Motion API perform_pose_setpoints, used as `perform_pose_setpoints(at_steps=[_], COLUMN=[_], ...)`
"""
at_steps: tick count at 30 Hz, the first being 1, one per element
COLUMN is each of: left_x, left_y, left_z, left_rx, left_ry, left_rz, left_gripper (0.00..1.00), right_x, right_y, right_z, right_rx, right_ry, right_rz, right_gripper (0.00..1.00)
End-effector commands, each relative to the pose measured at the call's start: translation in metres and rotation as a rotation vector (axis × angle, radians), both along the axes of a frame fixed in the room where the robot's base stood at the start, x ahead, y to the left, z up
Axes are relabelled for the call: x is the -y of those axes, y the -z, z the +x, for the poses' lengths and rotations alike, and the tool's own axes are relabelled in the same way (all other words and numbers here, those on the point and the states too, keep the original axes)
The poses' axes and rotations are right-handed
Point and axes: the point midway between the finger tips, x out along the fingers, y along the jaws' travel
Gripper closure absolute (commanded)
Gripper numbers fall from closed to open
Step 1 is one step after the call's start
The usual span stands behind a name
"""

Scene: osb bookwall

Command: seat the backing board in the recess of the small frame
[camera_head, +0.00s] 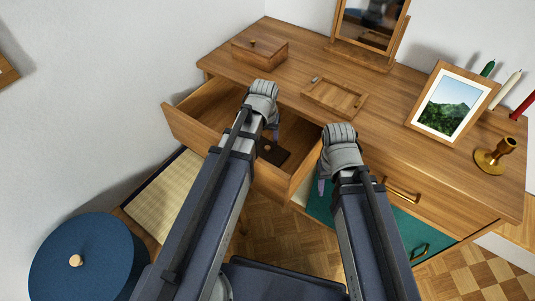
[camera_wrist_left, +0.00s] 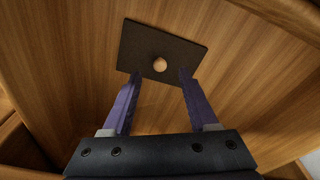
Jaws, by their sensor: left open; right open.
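The dark backing board (camera_head: 279,153) with a small round knob lies flat in the open drawer (camera_head: 212,118). In the left wrist view the board (camera_wrist_left: 185,49) and its pale knob (camera_wrist_left: 160,65) are just beyond my fingertips. My left gripper (camera_head: 274,135) reaches into the drawer above the board. It is open, with its fingers (camera_wrist_left: 160,77) either side of the knob's line, holding nothing. The small wooden frame (camera_head: 334,98) lies flat on the dresser top, recess upward. My right gripper (camera_head: 321,186) is open and empty at the drawer's right side, partly hidden by its own wrist.
A wooden box (camera_head: 259,52) and a mirror (camera_head: 370,25) stand at the back. A picture frame (camera_head: 451,103), candles and a brass candlestick (camera_head: 494,158) stand at the right. The dresser top around the small frame is clear.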

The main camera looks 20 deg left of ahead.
Motion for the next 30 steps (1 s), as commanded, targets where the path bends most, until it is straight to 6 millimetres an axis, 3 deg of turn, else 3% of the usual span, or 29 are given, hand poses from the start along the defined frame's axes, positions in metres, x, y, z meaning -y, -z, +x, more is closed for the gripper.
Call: perform_pose_setpoints(at_steps=[5,15,24,30], left_x=[0.0,0.0,0.0,0.0], left_y=[0.01,0.049,0.05,0.05], left_z=[0.003,0.011,0.011,0.011], left_rx=[0.0,0.0,0.0,0.0], left_ry=[0.0,0.0,0.0,0.0], left_rz=[0.0,0.0,0.0,0.0], left_gripper=[0.41,0.41,0.41,0.62], right_x=[0.0,0.0,0.0,0.0], right_y=[0.01,0.049,0.05,0.05], right_z=[0.0,0.0,0.0,0.0], right_rx=[0.0,0.0,0.0,0.0], right_ry=[0.0,0.0,0.0,0.0], right_rz=[0.0,0.0,0.0,0.0], right_gripper=[0.5,0.5,0.5,0.5])
